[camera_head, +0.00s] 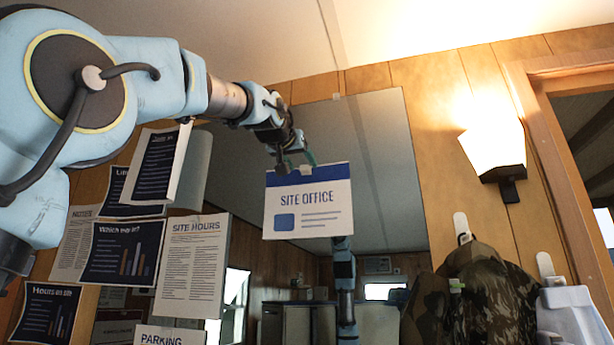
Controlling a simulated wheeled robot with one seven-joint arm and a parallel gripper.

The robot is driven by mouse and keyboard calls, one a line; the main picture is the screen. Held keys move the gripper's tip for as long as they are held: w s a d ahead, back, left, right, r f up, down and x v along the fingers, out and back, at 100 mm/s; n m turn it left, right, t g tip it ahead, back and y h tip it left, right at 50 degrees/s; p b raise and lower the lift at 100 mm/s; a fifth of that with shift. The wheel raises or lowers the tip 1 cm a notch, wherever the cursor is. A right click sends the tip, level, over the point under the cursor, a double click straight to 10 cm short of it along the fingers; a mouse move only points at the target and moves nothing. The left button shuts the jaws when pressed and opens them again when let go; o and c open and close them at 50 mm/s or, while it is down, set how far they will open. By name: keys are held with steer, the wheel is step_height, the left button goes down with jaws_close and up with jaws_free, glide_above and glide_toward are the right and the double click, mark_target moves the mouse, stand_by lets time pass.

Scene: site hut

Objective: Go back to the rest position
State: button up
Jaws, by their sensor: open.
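My gripper (294,160) is at the end of my arm, which reaches in from the left. It is open, by the top edge of a white sign with a blue band reading "SITE OFFICE" (309,212). The sign hangs level in front of a mirror (385,160) on the wood-panelled wall. I cannot tell whether the fingertips touch the sign. Part of my arm's reflection shows in the mirror below the sign.
Several papers, including "SITE HOURS" (193,262), are on the wall at left, close under my arm. A lit wall lamp (495,150), a camouflage jacket (472,295) on a hook and a door frame (560,150) are at right. Clear wall lies between mirror and lamp.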

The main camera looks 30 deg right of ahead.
steer(key=b+v, duration=0.3)
steer(key=v, duration=0.6)
steer(key=shift+b, duration=0.4)
steer(key=shift+f, duration=0.1)
steer(key=w+a+f+n+g+y, duration=0.1)
steer(key=w+a+f+y, duration=0.3)
steer(key=f, duration=1)
steer(key=w+a+f+n+g+y, duration=0.15)
steer(key=w+f, duration=0.45)
steer(key=f, duration=0.7)
steer(key=w+a+f+n+g+y, duration=0.1)
steer(key=w+a+f+g+y, duration=0.25)
steer(key=f, duration=1.05)
steer(key=s+a+f+n+g+y, duration=0.1)
steer(key=s+a+f, duration=0.1)
steer(key=a+f, duration=0.6)
steer(key=s+a+f+n+g+y, duration=0.15)
steer(key=a+f, duration=0.25)
steer(key=f, duration=0.8)
steer(key=s+a+f+g, duration=0.1)
steer(key=s+a+f, duration=0.3)
steer(key=s+f, duration=0.3)
steer(key=s+a+f+n+g, duration=0.1)
steer(key=s+a+f+g, duration=0.1)
steer(key=s+a+f, duration=0.3)
steer(key=shift+s+f, duration=0.85)
steer(key=shift+s, duration=0.15)
